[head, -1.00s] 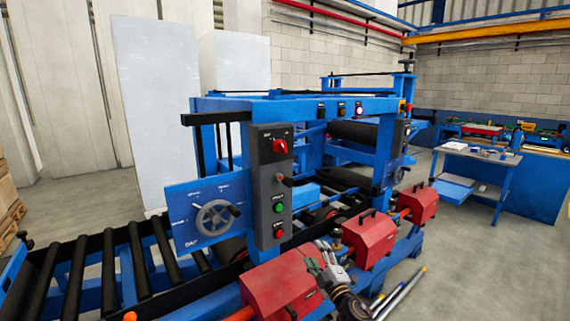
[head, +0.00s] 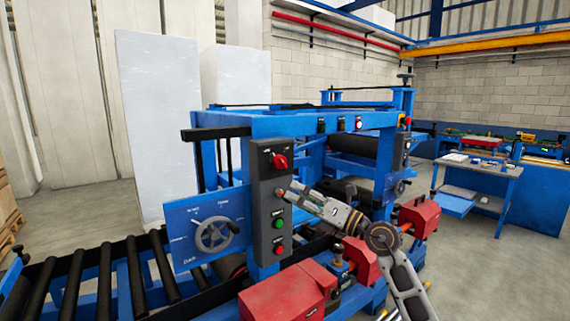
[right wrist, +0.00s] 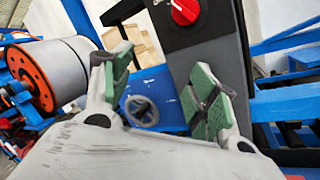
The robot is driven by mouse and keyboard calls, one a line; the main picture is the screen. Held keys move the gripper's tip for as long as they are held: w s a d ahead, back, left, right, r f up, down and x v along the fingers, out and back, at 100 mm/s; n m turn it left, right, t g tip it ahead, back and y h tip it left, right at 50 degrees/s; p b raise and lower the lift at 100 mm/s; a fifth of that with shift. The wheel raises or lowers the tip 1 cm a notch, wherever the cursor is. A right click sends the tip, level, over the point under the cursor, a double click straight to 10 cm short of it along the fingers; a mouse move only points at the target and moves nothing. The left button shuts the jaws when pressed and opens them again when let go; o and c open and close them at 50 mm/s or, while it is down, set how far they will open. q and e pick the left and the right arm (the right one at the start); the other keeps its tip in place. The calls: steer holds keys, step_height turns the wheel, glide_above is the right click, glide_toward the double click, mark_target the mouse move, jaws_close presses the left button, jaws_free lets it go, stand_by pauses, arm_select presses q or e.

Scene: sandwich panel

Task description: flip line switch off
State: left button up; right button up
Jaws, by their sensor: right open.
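The dark grey control panel (head: 270,212) stands upright on the blue machine. It has a red rotary knob (head: 279,161) at the top, and a green button (head: 278,224) and a red button (head: 279,250) below. My right gripper (head: 287,191) is at the panel's right edge, between knob and green button. A lever there is now hidden or merged with the fingertips. In the right wrist view the gripper (right wrist: 162,80) is open with its green pads apart, and I see nothing clearly held. The red knob (right wrist: 185,11) is just beyond the fingers. My left gripper is not in view.
A blue plate with a handwheel (head: 214,235) is left of the panel. The roller conveyor (head: 108,277) runs at the lower left. Red housings (head: 283,292) lie below my right arm. A blue worktable (head: 478,173) stands at the right, with open floor before it.

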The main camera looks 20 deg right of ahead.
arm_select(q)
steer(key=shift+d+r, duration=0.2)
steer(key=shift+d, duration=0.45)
arm_select(e)
steer(key=s+d+r+n+h, duration=0.2)
steer(key=d+r+h, duration=0.2)
steer(key=r+h, duration=0.1)
steer(key=shift+d+r+n, duration=0.3)
steer(key=shift+d+r, duration=0.05)
steer(key=shift+r, duration=0.5)
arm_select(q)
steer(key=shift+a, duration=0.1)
arm_select(e)
steer(key=p, duration=0.2)
glide_toward(285, 163)
steer(key=w, duration=0.2)
steer(key=x, duration=0.3)
steer(key=p+x, duration=0.1)
steer(key=x, duration=0.2)
steer(key=shift+w+a, duration=0.1)
steer(key=shift+a, duration=0.45)
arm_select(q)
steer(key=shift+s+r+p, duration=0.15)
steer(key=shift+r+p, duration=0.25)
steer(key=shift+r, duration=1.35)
arm_select(e)
steer(key=shift+x, duration=0.85)
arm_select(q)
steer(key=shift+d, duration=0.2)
